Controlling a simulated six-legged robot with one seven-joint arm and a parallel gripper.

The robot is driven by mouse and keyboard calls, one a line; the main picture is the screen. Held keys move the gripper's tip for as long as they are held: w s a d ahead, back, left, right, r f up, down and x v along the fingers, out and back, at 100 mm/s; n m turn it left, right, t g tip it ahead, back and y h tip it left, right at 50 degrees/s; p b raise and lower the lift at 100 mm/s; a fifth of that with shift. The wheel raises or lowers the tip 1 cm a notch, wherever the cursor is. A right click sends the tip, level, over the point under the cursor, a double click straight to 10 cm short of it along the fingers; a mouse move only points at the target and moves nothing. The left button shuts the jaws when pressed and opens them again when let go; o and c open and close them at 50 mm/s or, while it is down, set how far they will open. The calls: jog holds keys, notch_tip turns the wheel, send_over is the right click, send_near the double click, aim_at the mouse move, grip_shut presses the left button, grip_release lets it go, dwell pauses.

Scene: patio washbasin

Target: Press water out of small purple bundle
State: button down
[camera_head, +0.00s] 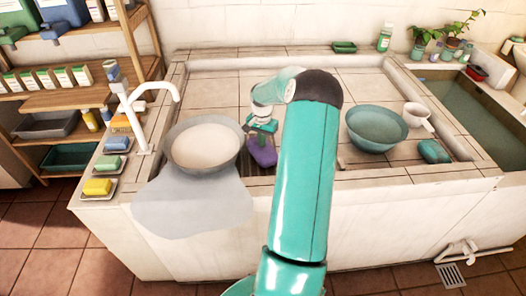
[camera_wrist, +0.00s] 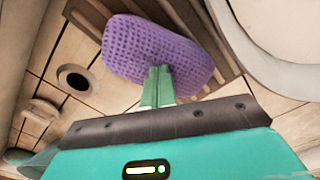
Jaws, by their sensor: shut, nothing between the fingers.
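The small purple bundle (camera_head: 262,154) lies on a dark slatted rack (camera_head: 250,172) in the basin, just right of a white-filled bowl. In the wrist view the bundle (camera_wrist: 165,45) is rounded, with a waffle-like texture. My gripper (camera_head: 261,133) points down over the bundle. Its green fingers (camera_wrist: 158,75) are shut together and overlap the bundle's near edge in the wrist view. Nothing is held between them. They appear to touch the bundle's top, but I cannot tell how firmly. My arm hides part of the basin behind it.
The bowl (camera_head: 205,147) stands close left, with grey cloth (camera_head: 190,205) below it over the basin front. A white tap (camera_head: 150,100) rises farther left. A teal bowl (camera_head: 376,130), white dipper (camera_head: 417,113) and teal item (camera_head: 434,152) stand right. The basin back is clear.

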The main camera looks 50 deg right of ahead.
jog(key=shift+s+a+f, duration=0.15)
jog(key=shift+s+f, duration=0.05)
jog(key=shift+f, duration=0.05)
notch_tip(320, 180, up, 8)
jog(key=shift+w+r, duration=0.15)
dwell(0.7)
dwell(0.6)
